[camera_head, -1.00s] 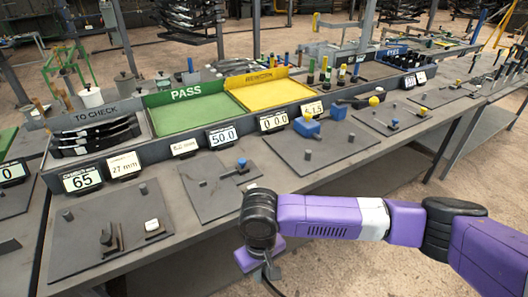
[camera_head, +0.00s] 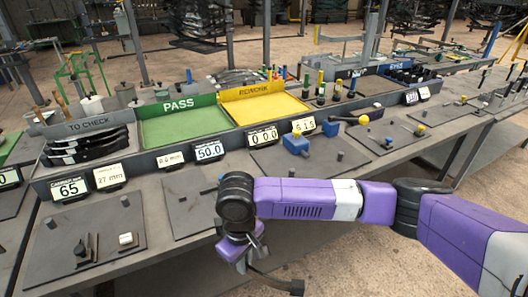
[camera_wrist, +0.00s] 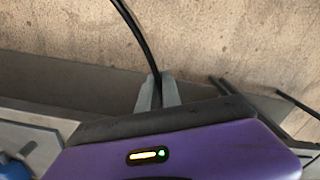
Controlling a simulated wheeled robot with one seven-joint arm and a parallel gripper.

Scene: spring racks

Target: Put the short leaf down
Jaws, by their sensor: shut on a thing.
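The short leaf (camera_head: 272,282) is a thin dark, curved strip. It sticks out of my gripper (camera_head: 246,266) toward the lower right in the head view, in front of the bench edge. My gripper is shut on one end of it. In the wrist view the leaf (camera_wrist: 134,26) runs from between the two grey fingertips (camera_wrist: 157,90) up past the top edge. Floor shows behind it. A green PASS tray (camera_head: 185,122) and a yellow tray (camera_head: 262,106) are empty at the back of the bench. The TO CHECK rack (camera_head: 88,126) holds several dark leaves.
Fixture plates with pegs line the bench front: one at left (camera_head: 60,238), one at centre (camera_head: 180,214), one at right with blue blocks (camera_head: 296,144). Number displays, such as the 50.0 display (camera_head: 208,150), stand before the trays. Open floor lies in front.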

